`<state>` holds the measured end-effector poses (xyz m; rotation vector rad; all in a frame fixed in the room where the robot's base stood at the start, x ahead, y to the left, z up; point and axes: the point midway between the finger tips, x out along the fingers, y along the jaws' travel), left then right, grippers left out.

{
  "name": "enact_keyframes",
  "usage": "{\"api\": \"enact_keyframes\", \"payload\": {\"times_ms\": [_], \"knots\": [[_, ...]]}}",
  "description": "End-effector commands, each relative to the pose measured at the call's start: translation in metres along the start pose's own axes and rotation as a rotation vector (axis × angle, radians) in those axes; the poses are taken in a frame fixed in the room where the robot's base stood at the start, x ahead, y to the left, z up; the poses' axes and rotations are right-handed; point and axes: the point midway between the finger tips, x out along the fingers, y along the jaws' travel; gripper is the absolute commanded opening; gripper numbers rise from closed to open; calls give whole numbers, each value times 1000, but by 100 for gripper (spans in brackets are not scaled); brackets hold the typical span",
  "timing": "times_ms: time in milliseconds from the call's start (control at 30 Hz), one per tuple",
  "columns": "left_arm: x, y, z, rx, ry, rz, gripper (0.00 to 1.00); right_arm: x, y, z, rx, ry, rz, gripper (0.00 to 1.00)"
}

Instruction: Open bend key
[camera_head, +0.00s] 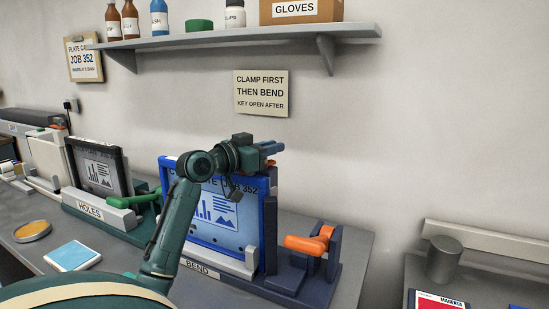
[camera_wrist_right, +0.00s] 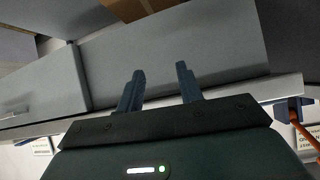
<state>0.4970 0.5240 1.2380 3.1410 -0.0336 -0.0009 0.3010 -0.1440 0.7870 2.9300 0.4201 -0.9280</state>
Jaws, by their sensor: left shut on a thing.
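The bend station (camera_head: 200,270), labelled BEND, holds an upright blue-framed plate (camera_head: 215,225) printed JOB 352. Its orange bend key (camera_head: 308,243) sticks out leftward from a dark blue post to the right of the plate. My left gripper (camera_head: 272,148) is at the plate's upper right corner, above and left of the key and apart from it. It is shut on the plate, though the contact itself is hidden. My right gripper (camera_wrist_right: 160,84) is open and empty in the right wrist view, over grey surfaces; it is not seen in the head view.
The holes station (camera_head: 100,205) with a green key (camera_head: 145,198) stands to the left. A shelf (camera_head: 240,38) with bottles and a gloves box (camera_head: 300,10) hangs above. A wall note (camera_head: 261,93) says clamp first, then bend, key open after. A grey cylinder (camera_head: 443,259) stands at right.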

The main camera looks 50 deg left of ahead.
Motion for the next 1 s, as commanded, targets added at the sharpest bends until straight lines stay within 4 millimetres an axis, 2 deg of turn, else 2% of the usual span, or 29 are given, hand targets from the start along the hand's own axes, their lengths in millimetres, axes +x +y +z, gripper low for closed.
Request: {"api": "enact_keyframes", "payload": {"times_ms": [100, 500, 1000], "knots": [[0, 0, 5, 5, 2, 90, 0, 9, -5, 7, -17, 25, -22, 36], [-1, 5, 0, 2, 5, 332, 0, 13, -15, 0, -22, 84, -60, 36], [-1, 7, -1, 1, 4, 397, 0, 16, -11, 2, -2, 87, -50, 36]]}}
